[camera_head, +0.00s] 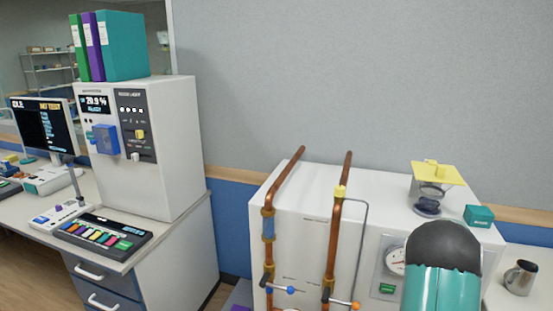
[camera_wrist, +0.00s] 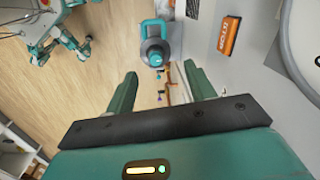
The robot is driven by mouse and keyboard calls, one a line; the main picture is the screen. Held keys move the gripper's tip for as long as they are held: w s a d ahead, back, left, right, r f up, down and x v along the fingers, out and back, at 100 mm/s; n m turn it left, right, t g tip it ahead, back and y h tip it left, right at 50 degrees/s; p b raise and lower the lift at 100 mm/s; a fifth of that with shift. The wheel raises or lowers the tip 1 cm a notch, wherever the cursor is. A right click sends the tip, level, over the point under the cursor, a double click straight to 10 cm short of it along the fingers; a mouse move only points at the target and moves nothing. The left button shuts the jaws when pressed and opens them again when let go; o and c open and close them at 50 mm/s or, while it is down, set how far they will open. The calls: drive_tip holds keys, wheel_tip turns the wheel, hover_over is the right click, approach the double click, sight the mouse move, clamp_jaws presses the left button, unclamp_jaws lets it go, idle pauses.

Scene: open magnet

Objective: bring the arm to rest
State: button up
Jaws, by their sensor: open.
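My gripper (camera_wrist: 160,88) shows in the wrist view with its two green fingers spread apart and nothing between them. Beyond the fingers are a teal round-bodied thing (camera_wrist: 154,45) and an orange labelled block (camera_wrist: 229,36) against a pale surface. In the head view, a teal part of my arm with a dark rounded cap (camera_head: 443,265) rises at the lower right, in front of the white cabinet. My gripper itself does not show in the head view.
A white cabinet (camera_head: 310,215) carries copper pipes (camera_head: 335,230), a gauge (camera_head: 396,261) and a yellow-topped device (camera_head: 436,173). A metal mug (camera_head: 520,277) stands at the right. A desk at the left holds a grey-white instrument (camera_head: 165,170) and a monitor (camera_head: 47,125). Wooden floor (camera_wrist: 95,70) is open.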

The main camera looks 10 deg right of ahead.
drive_tip(key=a+r+n+t, duration=0.3)
drive_tip(key=a+r+n, duration=0.8)
drive_tip(key=a+r, duration=1.3)
drive_tip(key=s+a+r+n+t, duration=0.1)
drive_tip(key=s+a+r+n, duration=0.2)
drive_tip(key=s+a+n, duration=0.8)
drive_tip(key=s+a, duration=0.6)
drive_tip(key=a, duration=0.2)
drive_tip(key=shift+t, duration=0.4)
drive_tip(key=shift+s+a, duration=0.1)
